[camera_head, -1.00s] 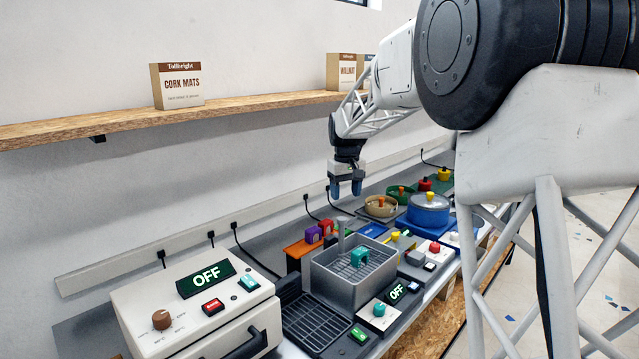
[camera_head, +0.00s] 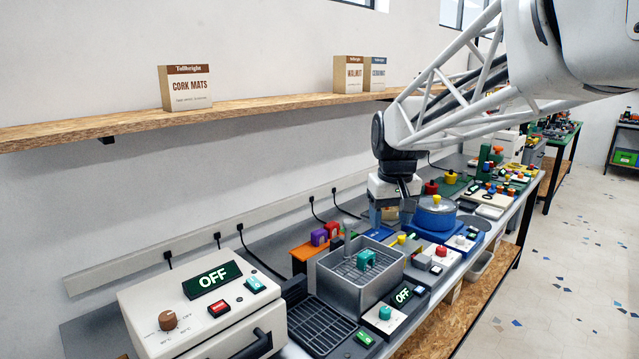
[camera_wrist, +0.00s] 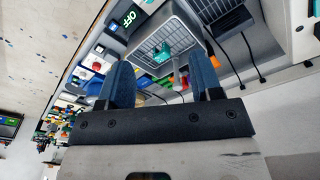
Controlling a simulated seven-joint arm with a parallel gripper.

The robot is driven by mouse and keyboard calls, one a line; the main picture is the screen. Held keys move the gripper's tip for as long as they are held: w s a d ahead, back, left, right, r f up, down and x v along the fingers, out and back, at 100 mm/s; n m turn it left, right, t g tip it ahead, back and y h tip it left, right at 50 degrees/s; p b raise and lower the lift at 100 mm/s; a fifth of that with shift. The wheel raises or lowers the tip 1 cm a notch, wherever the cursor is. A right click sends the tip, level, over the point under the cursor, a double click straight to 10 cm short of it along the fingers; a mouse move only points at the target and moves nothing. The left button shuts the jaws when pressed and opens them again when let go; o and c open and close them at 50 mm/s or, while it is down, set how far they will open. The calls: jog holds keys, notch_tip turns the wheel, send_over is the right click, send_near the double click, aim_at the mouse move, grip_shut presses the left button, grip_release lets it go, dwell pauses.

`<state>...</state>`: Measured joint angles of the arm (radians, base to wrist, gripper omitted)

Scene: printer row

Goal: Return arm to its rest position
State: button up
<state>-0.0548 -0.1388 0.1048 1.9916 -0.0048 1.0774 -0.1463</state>
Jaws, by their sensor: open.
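My gripper (camera_head: 391,215) hangs over the workbench, fingers pointing down, between the grey sink basin and the blue pot. In the wrist view its two blue fingers (camera_wrist: 162,85) stand wide apart with nothing between them. The gripper is open and empty. My arm reaches in from the upper right of the head view and covers part of the bench behind it.
The grey basin (camera_head: 330,288) holds a teal piece (camera_head: 366,259). A blue pot (camera_head: 436,213) stands just right of the gripper. A white machine (camera_head: 150,318) reading OFF is at front left. A wooden shelf (camera_head: 260,108) with boxes runs along the wall above.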

jog(key=s+d+f+m, duration=0.1)
jog(key=s+f, duration=0.2)
jog(key=s, duration=0.7)
jog(key=s+d+f+t, duration=0.1)
jog(key=s+f, duration=0.2)
jog(key=s, duration=0.7)
jog(key=s+d+f+m, duration=0.1)
jog(key=s+f, duration=0.2)
jog(key=s, duration=0.8)
jog(key=shift+d+f+m, duration=0.15)
jog(key=shift+d+m, duration=0.15)
